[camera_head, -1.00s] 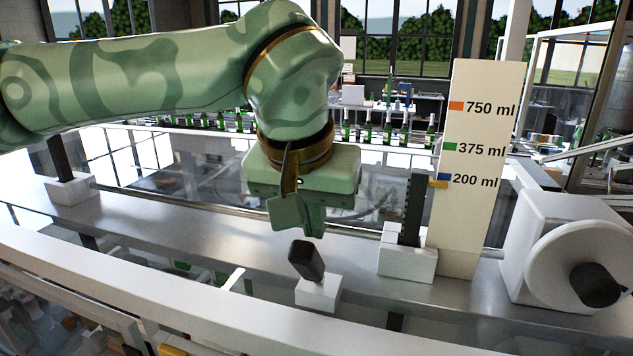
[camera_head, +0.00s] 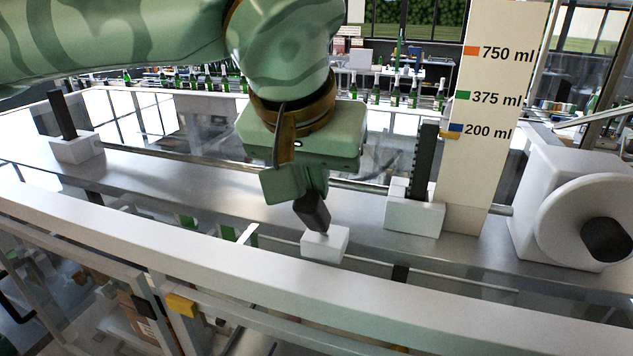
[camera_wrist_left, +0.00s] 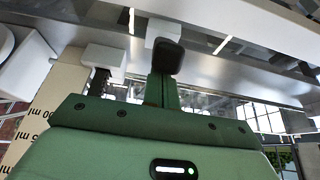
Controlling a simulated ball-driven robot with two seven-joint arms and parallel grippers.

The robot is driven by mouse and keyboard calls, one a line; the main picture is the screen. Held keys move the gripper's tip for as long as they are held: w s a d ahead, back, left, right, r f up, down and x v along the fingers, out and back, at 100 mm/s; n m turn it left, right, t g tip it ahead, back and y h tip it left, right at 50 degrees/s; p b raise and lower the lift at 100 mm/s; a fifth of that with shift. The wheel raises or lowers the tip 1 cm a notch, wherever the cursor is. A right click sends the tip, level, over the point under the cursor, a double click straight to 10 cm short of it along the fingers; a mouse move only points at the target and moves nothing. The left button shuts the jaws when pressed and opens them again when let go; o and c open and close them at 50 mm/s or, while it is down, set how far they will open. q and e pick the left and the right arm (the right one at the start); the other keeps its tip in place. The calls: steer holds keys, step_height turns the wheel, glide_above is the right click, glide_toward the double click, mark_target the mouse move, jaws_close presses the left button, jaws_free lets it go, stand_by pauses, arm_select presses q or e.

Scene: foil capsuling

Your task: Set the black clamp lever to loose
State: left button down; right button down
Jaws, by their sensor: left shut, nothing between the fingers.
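The black clamp lever (camera_head: 312,213) stands on a small white block (camera_head: 325,244) on the metal rail, its top leaning to the left in the head view. My green left gripper (camera_head: 304,192) is shut and empty, its fingers close behind the lever's upper part, which covers their tips; I cannot tell whether they touch. In the left wrist view the lever's dark end (camera_wrist_left: 168,57) shows at the tip of the shut fingers (camera_wrist_left: 163,88), with the white block (camera_wrist_left: 160,30) beyond. My right gripper is in neither view.
A scale board (camera_head: 492,120) marked 750, 375 and 200 ml stands to the right, beside a toothed black post (camera_head: 424,160) in a white block. A white housing with a round black-centred knob (camera_head: 606,240) is at far right. Another black post (camera_head: 62,115) stands at left.

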mark_target(313, 227)
arm_select(q)
steer(key=shift+s+a+f+t+h+b, duration=0.25)
steer(key=shift+s+f+t+b, duration=0.4)
steer(key=shift+b, duration=1.25)
steer(key=shift+s+a+f+t+h+b, duration=0.2)
steer(key=shift+s+f+t+b, duration=0.55)
steer(key=shift+b, duration=1.15)
steer(key=shift+s+a+f+t+h+b, duration=0.25)
steer(key=shift+s+t+b, duration=0.5)
steer(key=shift+b, duration=1.15)
steer(key=shift+s+f+t+b, duration=0.2)
steer(key=shift+f+t+b, duration=0.1)
steer(key=shift+b, duration=0.2)
steer(key=shift+f, duration=0.15)
